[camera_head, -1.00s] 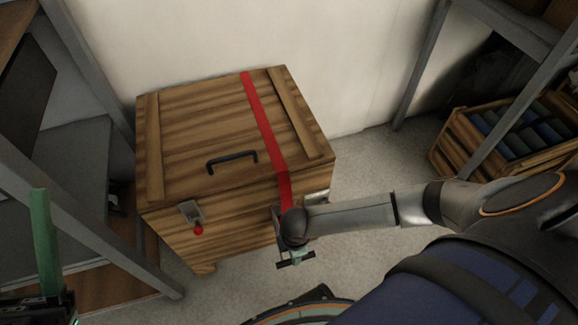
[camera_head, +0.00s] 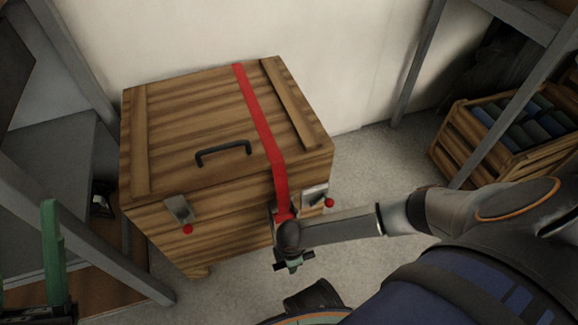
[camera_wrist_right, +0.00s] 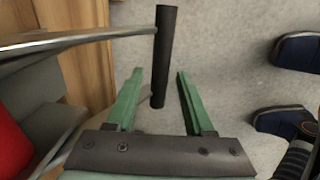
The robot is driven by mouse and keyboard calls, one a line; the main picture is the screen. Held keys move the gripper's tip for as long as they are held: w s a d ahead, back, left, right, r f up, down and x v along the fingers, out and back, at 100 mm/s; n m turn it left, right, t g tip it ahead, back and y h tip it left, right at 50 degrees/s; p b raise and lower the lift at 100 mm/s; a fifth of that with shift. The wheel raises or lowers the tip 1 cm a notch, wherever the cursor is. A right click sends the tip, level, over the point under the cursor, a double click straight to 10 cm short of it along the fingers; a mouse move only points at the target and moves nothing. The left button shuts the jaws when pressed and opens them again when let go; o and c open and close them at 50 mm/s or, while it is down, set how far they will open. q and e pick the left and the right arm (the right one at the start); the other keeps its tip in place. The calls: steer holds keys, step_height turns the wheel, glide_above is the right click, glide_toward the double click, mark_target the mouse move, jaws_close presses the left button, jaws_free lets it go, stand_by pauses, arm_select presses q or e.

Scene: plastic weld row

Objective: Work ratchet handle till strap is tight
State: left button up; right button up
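A wooden crate (camera_head: 190,130) stands on the floor with a red strap (camera_head: 262,125) running over its lid and down the front. The strap ends at the ratchet (camera_head: 283,212), largely hidden behind my right wrist. In the right wrist view, the ratchet handle shows as a metal rod (camera_wrist_right: 80,40) with a dark cylindrical grip (camera_wrist_right: 164,55). My right gripper (camera_wrist_right: 160,72) is open, its green fingers either side of the grip with gaps visible. It also shows in the head view (camera_head: 294,264). My left gripper (camera_head: 50,250) is at the lower left; its opening is unclear.
The crate has a black lid handle (camera_head: 224,150) and two front latches with red knobs, left (camera_head: 182,212) and right (camera_head: 316,196). Grey shelving posts (camera_head: 75,60) stand at left. Floor (camera_head: 365,165) is clear between.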

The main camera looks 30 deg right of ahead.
jaws_close()
stand_by(1.2)
